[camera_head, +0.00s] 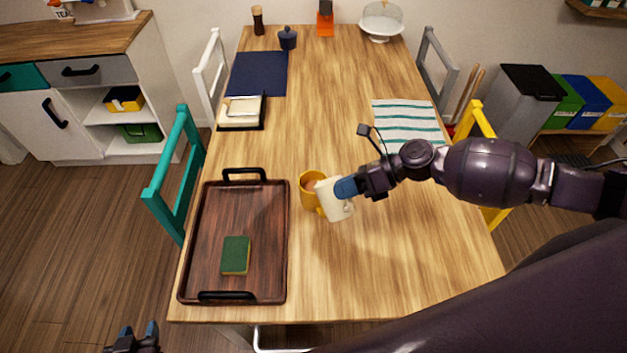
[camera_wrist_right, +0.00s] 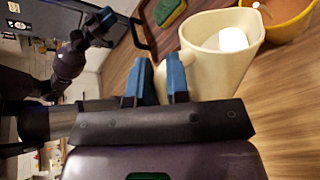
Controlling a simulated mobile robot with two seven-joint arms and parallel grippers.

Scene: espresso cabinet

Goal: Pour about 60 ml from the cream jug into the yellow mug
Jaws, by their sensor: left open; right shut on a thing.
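The yellow mug (camera_head: 309,191) stands on the table just right of the tray, with brownish contents showing inside. It also shows at the top right of the right wrist view (camera_wrist_right: 287,18). The cream jug (camera_head: 335,203) is beside the mug, tilted towards it, its rim close to or over the mug's edge. In the right wrist view the jug (camera_wrist_right: 205,65) shows white liquid inside. My right gripper (camera_head: 345,188) is shut on the jug, with its blue fingers (camera_wrist_right: 160,82) at the jug's side. My left gripper (camera_head: 133,338) is open and empty at the lower left, off the table.
A dark wooden tray (camera_head: 205,270) with a green and yellow sponge (camera_head: 235,254) lies left of the mug. A striped cloth (camera_head: 405,121), a navy mat (camera_head: 258,74) and a napkin stack (camera_head: 241,111) lie further back. The table between them is clear.

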